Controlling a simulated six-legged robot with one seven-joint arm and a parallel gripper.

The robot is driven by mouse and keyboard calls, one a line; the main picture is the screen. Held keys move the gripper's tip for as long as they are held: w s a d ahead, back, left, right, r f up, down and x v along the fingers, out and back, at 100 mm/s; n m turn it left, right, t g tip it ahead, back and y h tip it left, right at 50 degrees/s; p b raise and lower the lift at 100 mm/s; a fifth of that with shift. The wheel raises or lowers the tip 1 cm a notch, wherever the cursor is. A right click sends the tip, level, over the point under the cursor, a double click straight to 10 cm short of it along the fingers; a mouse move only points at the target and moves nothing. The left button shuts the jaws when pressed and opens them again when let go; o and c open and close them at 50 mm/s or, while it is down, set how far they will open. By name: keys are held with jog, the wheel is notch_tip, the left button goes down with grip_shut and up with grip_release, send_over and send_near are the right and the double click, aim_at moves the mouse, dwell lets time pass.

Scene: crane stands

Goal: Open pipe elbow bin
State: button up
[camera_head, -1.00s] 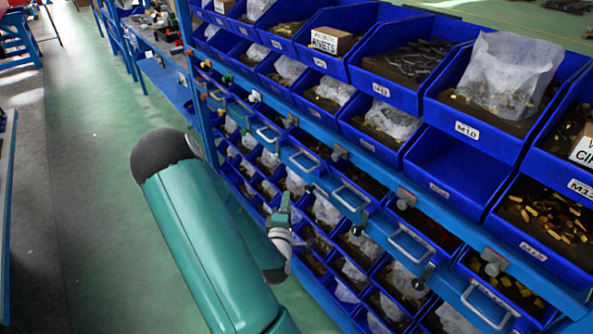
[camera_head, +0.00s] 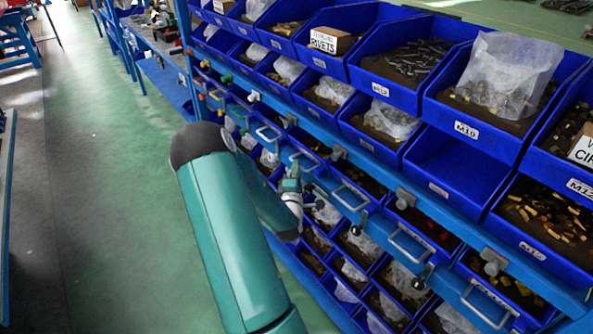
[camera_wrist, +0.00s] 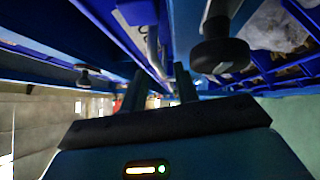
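My gripper (camera_head: 292,183) is at the row of blue bins with grey pull handles, in front of the rack. In the wrist view its two dark fingers (camera_wrist: 161,88) stand apart with a gap between them, so it is open. A pale metal bar handle (camera_wrist: 153,48) shows just beyond the gap, and I see nothing clamped. In the head view the nearest handles are one just beyond the gripper (camera_head: 304,160) and one to its right (camera_head: 350,196). No label reading pipe elbow is legible, so I cannot tell which bin it is.
Dark round knobs (camera_wrist: 220,55) stick out beside the handles, one close to my fingers. Open bins of fasteners (camera_head: 410,62) fill the rack above, and more bins (camera_head: 352,270) lie below. The green floor aisle (camera_head: 110,190) to the left is clear.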

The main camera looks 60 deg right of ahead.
jog(key=shift+w+d, duration=0.15)
jog(key=shift+d, duration=0.25)
grip_shut()
jog(key=w+a, duration=0.4)
jog(key=a, duration=0.4)
jog(key=w+a, duration=0.4)
jog(key=a, duration=0.5)
jog(key=shift+w, duration=0.35)
grip_release()
